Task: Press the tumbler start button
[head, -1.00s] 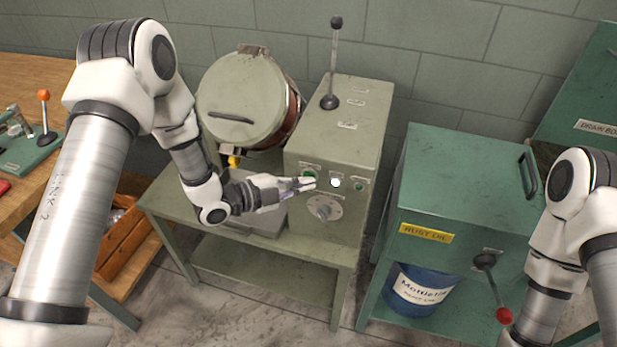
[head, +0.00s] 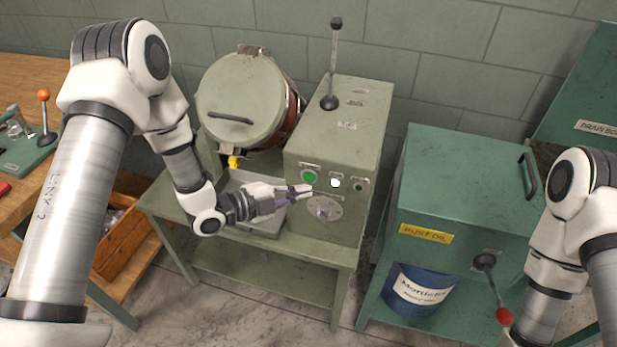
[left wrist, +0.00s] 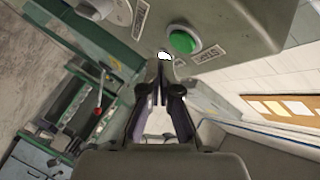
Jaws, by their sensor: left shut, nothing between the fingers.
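The tumbler (head: 240,100) has a round lidded drum and stands on a green bench beside its control box (head: 325,150). A green button (head: 309,176) sits on the box's front panel, with a white lit lamp (head: 335,183) to its right. The green button also shows large in the left wrist view (left wrist: 184,40). My left gripper (head: 309,190) is shut and empty, its tips just below the green button in the head view. In the left wrist view its fingers (left wrist: 163,62) point at the panel beside the button. I cannot tell whether they touch the panel. My right gripper is out of view.
A tall black-knobbed lever (head: 334,60) rises from the box top. A round dial (head: 324,208) sits low on the panel. A green cabinet (head: 460,185) with a red-knobbed lever (head: 503,315) and a blue drum (head: 420,290) stands to the right.

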